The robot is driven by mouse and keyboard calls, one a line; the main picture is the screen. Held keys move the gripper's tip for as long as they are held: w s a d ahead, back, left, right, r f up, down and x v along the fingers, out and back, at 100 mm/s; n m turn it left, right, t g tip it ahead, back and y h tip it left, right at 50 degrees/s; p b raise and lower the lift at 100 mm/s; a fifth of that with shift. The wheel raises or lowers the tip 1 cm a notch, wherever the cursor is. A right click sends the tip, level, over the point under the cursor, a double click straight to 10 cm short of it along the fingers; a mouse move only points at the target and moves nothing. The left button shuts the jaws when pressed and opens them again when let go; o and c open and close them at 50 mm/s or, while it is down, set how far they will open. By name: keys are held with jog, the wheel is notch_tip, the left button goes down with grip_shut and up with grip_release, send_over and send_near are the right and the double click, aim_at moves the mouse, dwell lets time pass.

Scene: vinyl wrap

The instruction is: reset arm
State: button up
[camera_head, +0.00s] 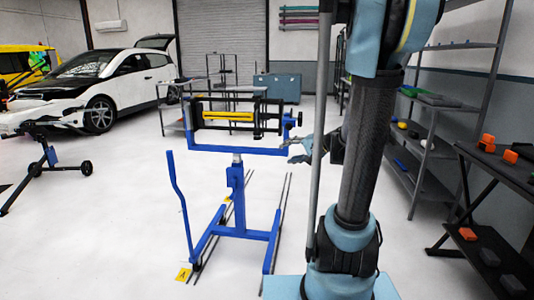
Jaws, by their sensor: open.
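My arm stands upright in the right half of the head view, with its dark link in front of the scene. My gripper (296,150) shows beside the arm's left edge, close to the right end of the blue stand as seen in the picture. Its fingers point left and are apart, with nothing seen between them. The arm and a thin grey pole hide part of the gripper's wrist.
A blue wheeled stand (237,190) holding a frame with a yellow bar is left of my arm. A dark table (490,170) with orange items and grey shelves (435,130) stand right. A white car (105,80) is back left. Floor at front left is clear.

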jog(key=s+f+n+g+h, duration=0.2)
jog(key=s+f, duration=0.2)
jog(key=s, duration=0.4)
jog(key=s+f+n+g+h, duration=0.2)
jog(key=s+f+g, duration=0.1)
jog(key=s, duration=0.5)
jog(key=s+d+f+n+g+h, duration=0.2)
jog(key=s+d+f+h, duration=0.3)
jog(key=s+d, duration=0.4)
jog(key=s, duration=0.3)
jog(key=shift+a+f, duration=0.1)
jog(key=shift+w+f, duration=0.2)
jog(key=shift+w, duration=0.3)
